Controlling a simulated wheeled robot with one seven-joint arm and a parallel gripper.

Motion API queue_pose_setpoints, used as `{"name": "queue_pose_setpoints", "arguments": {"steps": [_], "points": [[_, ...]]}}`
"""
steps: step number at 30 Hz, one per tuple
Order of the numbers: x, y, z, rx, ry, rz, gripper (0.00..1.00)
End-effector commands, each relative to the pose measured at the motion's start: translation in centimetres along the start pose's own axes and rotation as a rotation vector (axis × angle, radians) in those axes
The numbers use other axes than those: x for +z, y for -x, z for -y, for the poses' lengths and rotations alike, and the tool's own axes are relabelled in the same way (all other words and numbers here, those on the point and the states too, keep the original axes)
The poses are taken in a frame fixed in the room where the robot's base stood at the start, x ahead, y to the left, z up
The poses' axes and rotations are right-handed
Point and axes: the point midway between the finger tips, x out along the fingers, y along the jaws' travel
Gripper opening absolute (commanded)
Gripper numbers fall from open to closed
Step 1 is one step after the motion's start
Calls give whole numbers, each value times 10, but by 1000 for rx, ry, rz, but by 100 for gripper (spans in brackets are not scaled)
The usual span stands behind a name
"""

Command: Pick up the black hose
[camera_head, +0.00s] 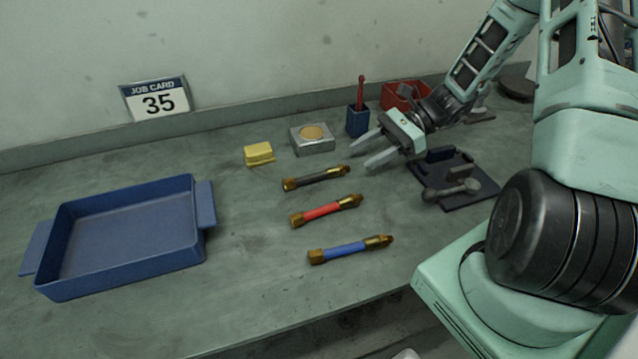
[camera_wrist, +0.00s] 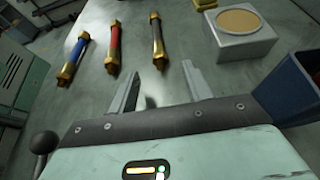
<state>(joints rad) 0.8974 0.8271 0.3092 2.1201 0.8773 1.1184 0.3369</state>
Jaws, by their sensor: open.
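The black hose (camera_head: 318,178) has brass ends and lies on the workbench, the farthest back of three hoses. It also shows in the wrist view (camera_wrist: 157,38), ahead of the jaws. My gripper (camera_head: 360,154) is open and empty, above the bench to the right of the black hose and apart from it. Its two fingers also show in the wrist view (camera_wrist: 158,80). A red hose (camera_head: 325,210) and a blue hose (camera_head: 350,249), both with brass ends, lie in front of the black one, roughly parallel to it.
A blue tray (camera_head: 121,283) stands at the left. A yellow block (camera_head: 259,153), a grey box with a tan disc (camera_head: 313,140), a blue cup (camera_head: 357,122) and a red bin (camera_head: 402,94) stand behind. A dark fixture (camera_head: 455,180) is at right. Bench between tray and hoses is clear.

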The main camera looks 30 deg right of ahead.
Motion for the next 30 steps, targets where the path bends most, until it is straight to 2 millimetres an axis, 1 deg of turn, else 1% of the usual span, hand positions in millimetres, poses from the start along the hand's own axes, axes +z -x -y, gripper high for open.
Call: {"name": "queue_pose_setpoints", "arguments": {"steps": [5, 8, 16, 19, 24, 25, 30], "points": [[-1, -7, 0, 0, 0, 0, 49], [-4, -16, 0, 0, 0, 0, 49], [-4, -50, -1, 0, 1, 0, 49], [-2, -54, -2, 0, 0, 0, 49], [0, -54, -1, -1, -1, 0, 49], [0, -54, -1, -1, -1, 0, 46], [0, -54, -1, -1, 0, 0, 0]]}}
